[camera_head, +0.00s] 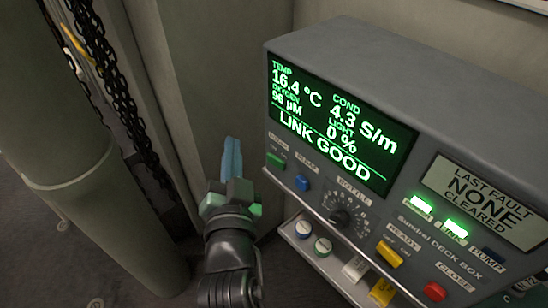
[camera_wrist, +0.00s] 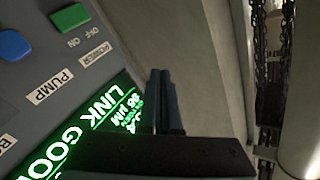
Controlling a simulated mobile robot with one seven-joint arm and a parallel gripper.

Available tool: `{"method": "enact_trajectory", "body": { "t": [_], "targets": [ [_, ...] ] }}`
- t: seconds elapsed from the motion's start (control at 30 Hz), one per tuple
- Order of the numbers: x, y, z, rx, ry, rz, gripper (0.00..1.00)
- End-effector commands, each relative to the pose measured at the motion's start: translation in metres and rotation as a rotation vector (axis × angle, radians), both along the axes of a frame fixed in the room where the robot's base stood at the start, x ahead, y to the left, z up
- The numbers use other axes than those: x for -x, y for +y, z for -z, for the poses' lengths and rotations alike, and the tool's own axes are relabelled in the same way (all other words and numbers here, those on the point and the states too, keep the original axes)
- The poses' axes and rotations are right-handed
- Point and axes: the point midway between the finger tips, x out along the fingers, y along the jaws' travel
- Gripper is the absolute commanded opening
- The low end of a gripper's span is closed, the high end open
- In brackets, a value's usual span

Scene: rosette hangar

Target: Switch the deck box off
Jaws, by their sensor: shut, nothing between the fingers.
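The deck box (camera_head: 450,90) is a grey sloped-front console at the right of the head view. Its main screen (camera_head: 340,125) is lit and reads LINK GOOD. A green switch (camera_head: 275,160) sits below the screen's left end; in the wrist view this green switch (camera_wrist: 70,17) has POWER and ON/OFF labels beside it. A blue PUMP switch (camera_head: 302,184) is next to it. Two green lamps (camera_head: 437,217) glow on the front, and the pump lamp (camera_head: 490,255) looks dark. My gripper (camera_head: 232,145) is shut and empty, left of the box and apart from the green switch.
A knob (camera_head: 340,218), a yellow button (camera_head: 389,254) and a red button (camera_head: 434,291) are on the front. A lower shelf (camera_head: 320,262) holds several small items. A thick pipe (camera_head: 80,150) and hanging chains (camera_head: 115,75) are at left.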

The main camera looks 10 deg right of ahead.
Motion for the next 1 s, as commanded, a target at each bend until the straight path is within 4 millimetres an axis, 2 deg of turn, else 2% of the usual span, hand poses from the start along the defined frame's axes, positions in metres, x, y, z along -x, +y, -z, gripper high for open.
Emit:
{"method": "enact_trajectory", "body": {
  "t": [0.03,0.1,0.2,0.3,0.43,0.77,1.0],
  "targets": [
    [0.005,0.002,0.032,-0.021,0.048,-0.003,0.0],
    [0.012,0.004,0.061,-0.048,0.094,-0.005,0.0],
    [0.02,0.006,0.09,-0.076,0.14,-0.006,0.0],
    [0.024,0.007,0.104,-0.092,0.162,-0.005,0.0],
    [0.026,0.007,0.109,-0.098,0.17,-0.005,0.0],
    [0.024,0.005,0.107,-0.096,0.169,-0.004,0.0],
    [0.007,-0.011,0.102,-0.097,0.169,-0.004,0.0]
  ]
}}
